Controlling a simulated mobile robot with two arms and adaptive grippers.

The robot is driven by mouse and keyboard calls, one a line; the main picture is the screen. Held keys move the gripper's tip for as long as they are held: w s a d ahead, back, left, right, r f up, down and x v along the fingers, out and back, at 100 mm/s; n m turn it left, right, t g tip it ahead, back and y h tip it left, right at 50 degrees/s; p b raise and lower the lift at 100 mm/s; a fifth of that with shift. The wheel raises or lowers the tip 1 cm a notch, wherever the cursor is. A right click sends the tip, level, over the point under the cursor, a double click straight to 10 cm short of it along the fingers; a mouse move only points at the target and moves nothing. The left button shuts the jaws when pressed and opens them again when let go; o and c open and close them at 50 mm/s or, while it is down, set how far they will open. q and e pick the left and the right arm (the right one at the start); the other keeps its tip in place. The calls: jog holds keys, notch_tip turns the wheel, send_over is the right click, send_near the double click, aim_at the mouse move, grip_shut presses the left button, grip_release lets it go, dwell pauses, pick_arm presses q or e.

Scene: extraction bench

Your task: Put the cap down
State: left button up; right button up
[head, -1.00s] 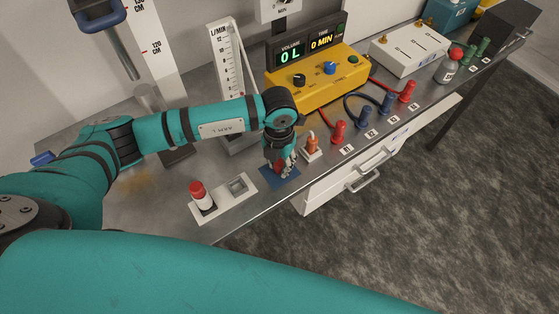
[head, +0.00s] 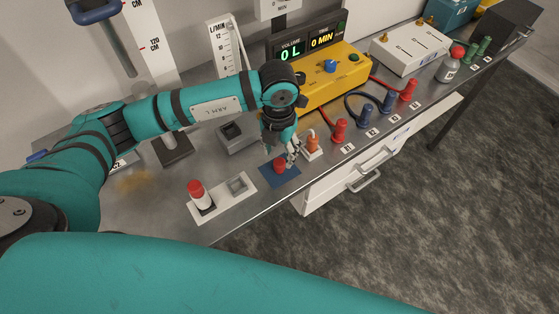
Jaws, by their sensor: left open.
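A small red cap (head: 280,165) rests on a dark blue mat (head: 276,179) near the front edge of the bench. My left gripper (head: 290,156) is open just above and behind the cap, with its fingers pointing down. The cap stands apart from the palm; whether a fingertip still touches it I cannot tell. My right gripper is not in view.
A white holder (head: 222,199) with a red-topped bottle (head: 199,195) stands left of the mat. An orange plug (head: 312,143) sits close to the right. A yellow box (head: 335,78) with displays stands behind. Red and blue plugs line the bench's front edge.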

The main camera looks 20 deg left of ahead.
aim_at(279, 162)
pick_arm(q)
notch_tip(279, 162, up, 7)
jog(key=b, duration=0.1)
jog(key=shift+f, duration=0.15)
dwell(0.5)
